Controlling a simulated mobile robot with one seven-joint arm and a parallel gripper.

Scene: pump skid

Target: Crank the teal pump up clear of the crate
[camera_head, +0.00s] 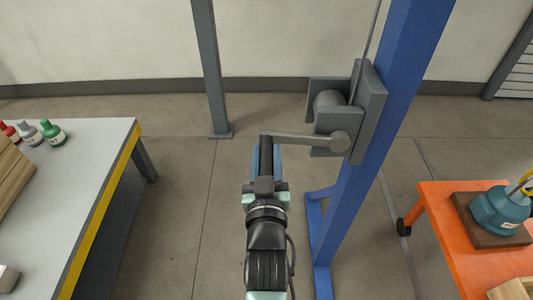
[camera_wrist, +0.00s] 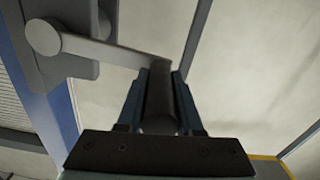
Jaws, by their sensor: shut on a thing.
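The winch (camera_head: 345,112) is a grey housing with a drum, fixed to the blue post (camera_head: 386,130). A grey crank arm (camera_head: 298,138) runs from its round hub to the left and ends in a black handle (camera_head: 266,152). My gripper (camera_head: 266,170) is shut on the black handle, which also shows between the fingers in the wrist view (camera_wrist: 160,95). The teal pump (camera_head: 500,211) is at the right edge on a dark brown block, with a yellow hook or sling piece at its top. The crate (camera_head: 511,290) is cut off at the lower right; only a wooden edge shows.
An orange cart (camera_head: 440,215) carries the pump at the right. A grey workbench (camera_head: 95,145) with a yellow edge stands at the left, holding several small bottles (camera_head: 53,132). A grey post (camera_head: 209,70) stands behind the handle. The floor between bench and blue post is clear.

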